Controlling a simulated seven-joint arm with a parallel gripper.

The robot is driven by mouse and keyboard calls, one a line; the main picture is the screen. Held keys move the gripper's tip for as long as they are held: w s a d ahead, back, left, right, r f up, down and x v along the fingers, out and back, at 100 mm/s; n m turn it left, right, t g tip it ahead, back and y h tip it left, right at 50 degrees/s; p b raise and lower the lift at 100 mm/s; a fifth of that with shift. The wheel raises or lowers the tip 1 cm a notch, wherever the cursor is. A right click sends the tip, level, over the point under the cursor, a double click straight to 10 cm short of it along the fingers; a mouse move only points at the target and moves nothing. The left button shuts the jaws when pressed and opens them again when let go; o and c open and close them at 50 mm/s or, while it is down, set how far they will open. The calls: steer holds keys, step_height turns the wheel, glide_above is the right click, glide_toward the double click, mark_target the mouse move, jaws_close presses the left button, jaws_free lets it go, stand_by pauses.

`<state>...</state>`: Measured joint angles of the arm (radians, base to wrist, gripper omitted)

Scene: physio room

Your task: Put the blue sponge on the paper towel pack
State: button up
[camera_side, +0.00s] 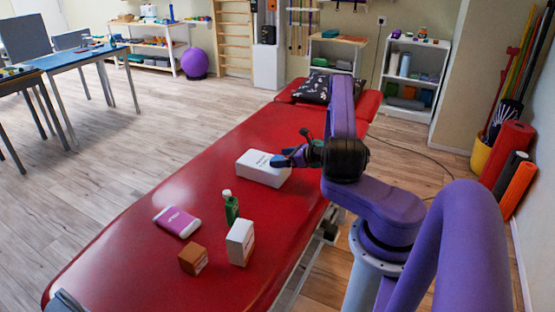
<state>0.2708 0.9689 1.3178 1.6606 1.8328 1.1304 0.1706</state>
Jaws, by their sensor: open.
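A white pack with dark print (258,173), which looks like the paper towel pack, lies flat on the red treatment table. A small blue piece (280,161), which looks like the blue sponge, shows at the pack's right upper edge, against the fingers of my gripper (291,154). I cannot tell for certain whether it rests on the pack. My gripper reaches in from the right, low at that edge, and is open. Its fingers are small and dark here, and partly hide the blue piece and the pack's right end.
Nearer on the red table (135,252) are a purple and white packet (177,222), a green bottle (231,208), a white carton (240,243) and a brown box (193,260). A dark patterned pillow (313,88) lies at the far end. The table's left middle is clear.

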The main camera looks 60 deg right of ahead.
steer(key=v, duration=0.8)
steer(key=w+a+r+n+g+y, duration=0.2)
steer(key=w+a+r+n+y, duration=0.25)
steer(key=a, duration=0.25)
steer(key=w+a+r+n+g+y, duration=0.2)
steer(key=w+a+r+n+y, duration=0.15)
steer(key=a+n, duration=0.35)
steer(key=a+r+n+g+y, duration=0.15)
steer(key=a+n+g, duration=0.3)
steer(key=a, duration=0.45)
steer(key=a+r+n+g+y, duration=0.1)
steer(key=a+r+n+g, duration=0.2)
steer(key=a+n, duration=0.35)
steer(key=s+a+r+n+g+h, duration=0.4)
steer(key=s+a+n+g+h, duration=0.15)
steer(key=s+a+n, duration=0.55)
steer(key=s+a+r+n+t+h, duration=0.1)
steer(key=s+r+n+h, duration=0.1)
steer(key=s+n, duration=0.5)
steer(key=s+a+r+n+t+h, duration=0.1)
steer(key=s+r+n+t+h, duration=0.1)
steer(key=s+n, duration=0.6)
steer(key=shift+s+a+r+t+h, duration=0.15)
steer(key=shift+s+r+t+h, duration=0.15)
steer(key=shift+s, duration=0.25)
steer(key=shift+o, duration=0.3)
